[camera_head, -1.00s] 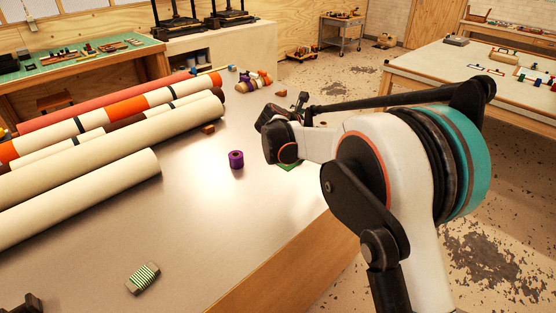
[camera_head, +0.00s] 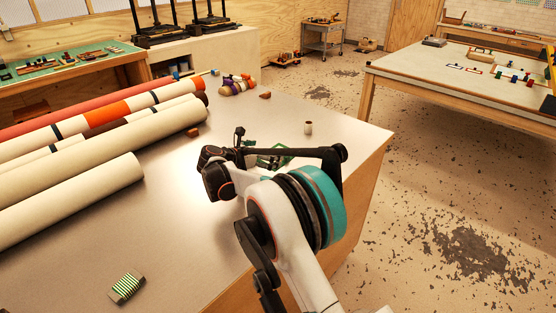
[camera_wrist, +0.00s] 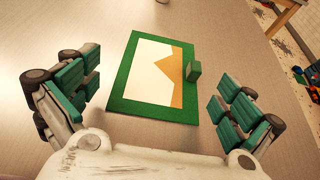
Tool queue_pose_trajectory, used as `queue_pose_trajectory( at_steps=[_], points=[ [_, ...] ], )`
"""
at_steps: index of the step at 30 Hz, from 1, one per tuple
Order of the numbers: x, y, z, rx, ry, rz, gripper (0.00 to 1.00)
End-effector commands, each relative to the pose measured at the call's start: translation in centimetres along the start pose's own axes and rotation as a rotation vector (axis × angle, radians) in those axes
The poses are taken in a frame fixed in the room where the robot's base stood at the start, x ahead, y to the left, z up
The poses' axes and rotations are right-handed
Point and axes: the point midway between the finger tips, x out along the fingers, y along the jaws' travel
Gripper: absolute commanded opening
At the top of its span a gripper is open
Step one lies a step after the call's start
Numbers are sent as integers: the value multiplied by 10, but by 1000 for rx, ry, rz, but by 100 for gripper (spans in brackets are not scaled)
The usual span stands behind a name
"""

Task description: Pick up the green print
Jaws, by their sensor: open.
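The green print (camera_wrist: 118,87) lies flat on the table in the wrist view. It has a green border around a white and tan picture. A small green block (camera_wrist: 194,70) is at its right edge. My gripper (camera_wrist: 158,85) is open and empty, with its teal-padded fingers spread to the left and right of the print. The fingers look apart from the print; their height above the table is hard to tell. In the head view, part of the green print (camera_head: 283,157) shows behind my arm, which covers the rest of it.
Long rolls (camera_head: 80,190) lie along the table's left side. A green-striped block (camera_head: 127,287) is at the front. A small beige cylinder (camera_head: 308,128) stands beyond my arm. The table's right edge is close.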

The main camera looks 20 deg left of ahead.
Motion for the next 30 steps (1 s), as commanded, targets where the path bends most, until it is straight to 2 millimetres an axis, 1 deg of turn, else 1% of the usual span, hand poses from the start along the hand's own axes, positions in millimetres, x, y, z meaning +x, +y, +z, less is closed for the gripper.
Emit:
queue_pose_trajectory(
  at_steps=[5,8,12,14,17,22,23,24,26,27,30],
  points=[
    [12,-1,1,1,0,-1,100],
    [24,-3,2,2,0,-2,100],
    [45,-4,3,2,1,-2,100],
    [52,-3,3,1,1,-1,100],
    [56,-3,5,0,0,1,100],
    [55,-3,6,0,0,1,100],
    [55,-3,6,0,0,1,93],
    [55,-3,6,0,0,0,84],
    [55,-3,6,0,0,0,70],
    [55,-3,6,0,0,0,68],
    [55,-3,6,1,0,0,68]
  ],
)
